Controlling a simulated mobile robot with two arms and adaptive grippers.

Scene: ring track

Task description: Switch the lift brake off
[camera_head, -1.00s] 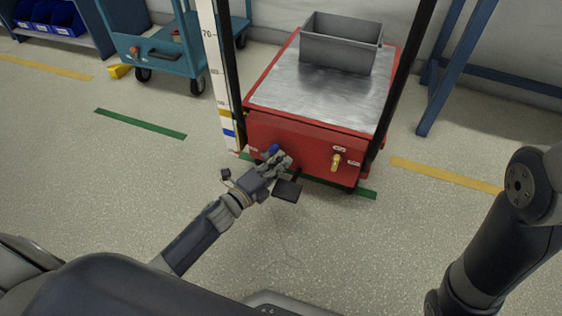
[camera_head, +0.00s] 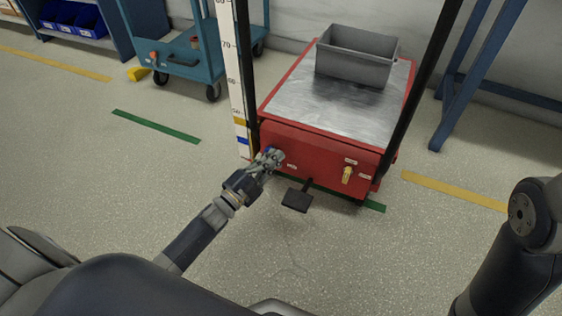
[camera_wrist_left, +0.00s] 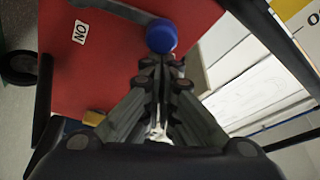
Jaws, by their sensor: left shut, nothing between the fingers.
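The red lift (camera_head: 318,150) stands ahead, its front panel facing me. A blue knob (camera_wrist_left: 161,36), seemingly the brake lever's handle, shows in the left wrist view just past my fingertips. A white ON label (camera_wrist_left: 81,32) sits apart from it on the red panel, upside down in that view. In the head view the knob is mostly hidden by my left gripper (camera_head: 268,157), at the panel's left end; the ON-side label (camera_head: 292,167) is to the right. My left gripper (camera_wrist_left: 160,70) is shut and empty, close to the knob; I cannot tell if they touch. My right gripper is out of view.
A yellow knob (camera_head: 348,175) is on the panel's right side. A black pedal (camera_head: 297,197) sticks out below. A grey bin (camera_head: 357,55) stands on the metal platform. A teal cart (camera_head: 185,55) is at back left. The floor in front is clear.

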